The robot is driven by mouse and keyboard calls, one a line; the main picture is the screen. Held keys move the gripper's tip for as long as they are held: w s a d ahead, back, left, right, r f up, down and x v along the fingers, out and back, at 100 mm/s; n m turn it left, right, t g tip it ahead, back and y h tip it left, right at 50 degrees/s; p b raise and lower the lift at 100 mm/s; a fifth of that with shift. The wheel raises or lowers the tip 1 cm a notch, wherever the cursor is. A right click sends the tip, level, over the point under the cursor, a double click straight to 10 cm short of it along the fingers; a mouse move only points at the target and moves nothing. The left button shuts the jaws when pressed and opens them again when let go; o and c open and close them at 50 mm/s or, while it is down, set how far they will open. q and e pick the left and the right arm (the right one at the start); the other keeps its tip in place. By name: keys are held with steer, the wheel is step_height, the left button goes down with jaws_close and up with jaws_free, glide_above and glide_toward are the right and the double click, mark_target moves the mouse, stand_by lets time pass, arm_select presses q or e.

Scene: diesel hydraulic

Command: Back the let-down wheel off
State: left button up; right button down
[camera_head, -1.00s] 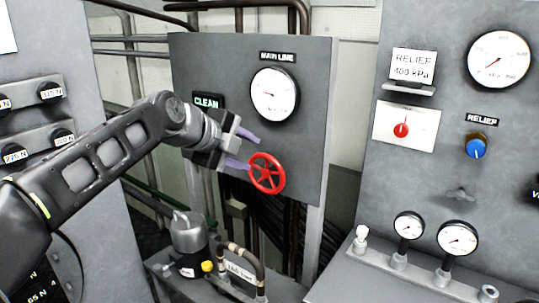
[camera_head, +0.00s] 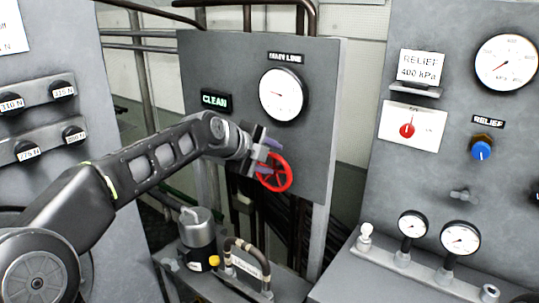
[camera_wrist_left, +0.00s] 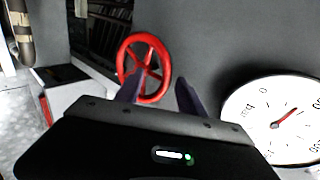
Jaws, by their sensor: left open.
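The let-down wheel is a red spoked handwheel (camera_head: 275,173) on the grey panel (camera_head: 225,65), below the MAIN LINE gauge (camera_head: 283,94). My left gripper (camera_head: 268,158) is at the wheel's upper left and hides part of its rim. In the left wrist view the red wheel (camera_wrist_left: 144,68) shows beyond the fingers. One open finger overlaps its lower rim and the other stands to its right, with a gap between them (camera_wrist_left: 160,92). I cannot tell whether a finger touches the wheel. My right gripper is not in view.
A CLEAN sign (camera_head: 216,101) hangs left of the gauge. A dark canister (camera_head: 196,240) and a hose loop (camera_head: 245,255) stand below the panel.

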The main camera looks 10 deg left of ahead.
arm_select(q)
jaws_close()
stand_by(0.5)
